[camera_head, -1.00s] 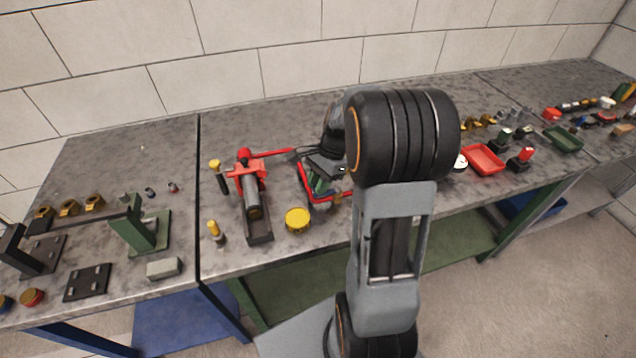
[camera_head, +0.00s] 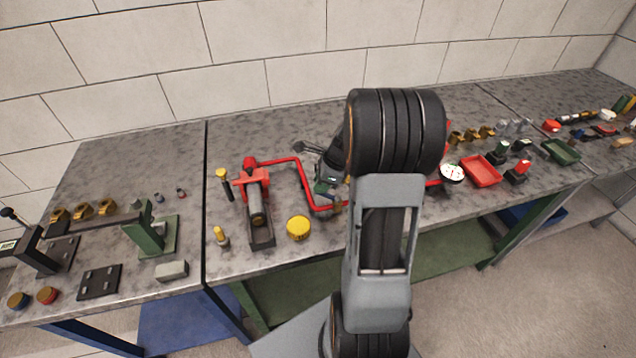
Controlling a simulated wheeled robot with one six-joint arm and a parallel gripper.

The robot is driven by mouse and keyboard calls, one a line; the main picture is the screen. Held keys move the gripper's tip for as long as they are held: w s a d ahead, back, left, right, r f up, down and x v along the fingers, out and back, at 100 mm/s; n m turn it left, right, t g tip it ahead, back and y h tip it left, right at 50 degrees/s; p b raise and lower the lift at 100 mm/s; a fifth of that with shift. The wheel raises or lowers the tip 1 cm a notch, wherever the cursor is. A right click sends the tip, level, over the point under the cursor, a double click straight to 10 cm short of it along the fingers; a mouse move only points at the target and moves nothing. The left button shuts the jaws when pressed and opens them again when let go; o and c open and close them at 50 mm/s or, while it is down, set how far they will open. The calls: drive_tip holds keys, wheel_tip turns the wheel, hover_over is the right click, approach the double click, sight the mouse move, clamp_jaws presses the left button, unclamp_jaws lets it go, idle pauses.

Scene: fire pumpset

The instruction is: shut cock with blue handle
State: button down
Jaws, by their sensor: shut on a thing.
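The red pipe (camera_head: 303,184) runs right from the red hand pump (camera_head: 251,185) and bends down toward the bench front, passing behind my arm. My gripper (camera_head: 330,178) is low over this pipe, left of my thick black wrist joint. It is shut at a small blue and green part (camera_head: 324,188), which seems to be the cock's blue handle. The fingertips and most of the cock are hidden or too small to make out, so I cannot tell the handle's angle.
A yellow round cap (camera_head: 298,227) stands left of my arm. A white gauge (camera_head: 452,173) and a red tray (camera_head: 481,171) are to the right. A green vise-like block (camera_head: 156,235) stands on the left bench. The back strip of the bench is clear.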

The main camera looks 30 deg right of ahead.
drive_tip(key=shift+w+d+m+t+h+p, duration=0.1)
drive_tip(key=shift+d+m+t+h+p, duration=0.4)
drive_tip(key=shift+m+p, duration=0.85)
drive_tip(key=shift+w+d+m+t+h+p, duration=0.15)
drive_tip(key=shift+d+m+h+p, duration=0.6)
drive_tip(key=shift+m, duration=1.1)
drive_tip(key=shift+d+m+t+h+p, duration=0.35)
drive_tip(key=shift+d+m+p, duration=0.6)
drive_tip(key=shift+m+p, duration=0.5)
drive_tip(key=shift+m, duration=0.35)
drive_tip(key=c, duration=1)
unclamp_jaws()
